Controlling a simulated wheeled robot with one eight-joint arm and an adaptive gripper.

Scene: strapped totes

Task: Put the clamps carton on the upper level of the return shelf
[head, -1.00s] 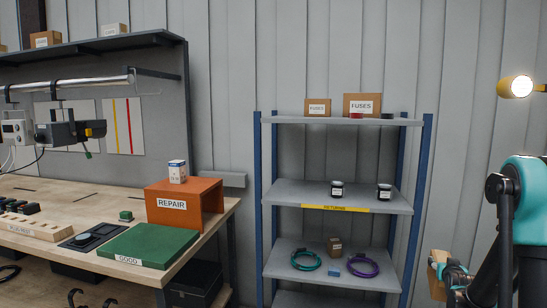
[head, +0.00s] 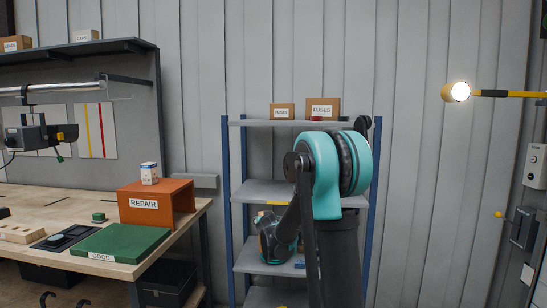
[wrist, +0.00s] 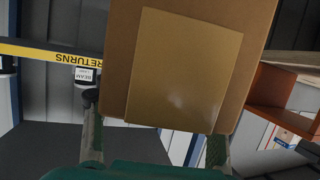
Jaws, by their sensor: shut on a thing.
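The carton (wrist: 190,65) in my gripper (wrist: 155,140) is plain brown with a lighter tan panel. It fills the middle of the wrist view, between the two fingers, and no clamps wording shows on this side. In the head view my arm hides the carton. The return shelf (head: 238,195) is a grey rack with blue posts. Its top level holds two brown cartons (head: 322,108), one marked FUSES. The level below has a yellow RETURNS strip (wrist: 50,53), which shows upside down in the wrist view beside the held carton.
A labelled jar (wrist: 86,78) stands near the RETURNS strip. My arm covers much of the shelf's middle and right in the head view. The workbench at left carries an orange REPAIR stand (head: 145,205) and a green GOOD mat (head: 120,243). A yellow lamp (head: 456,92) hangs at right.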

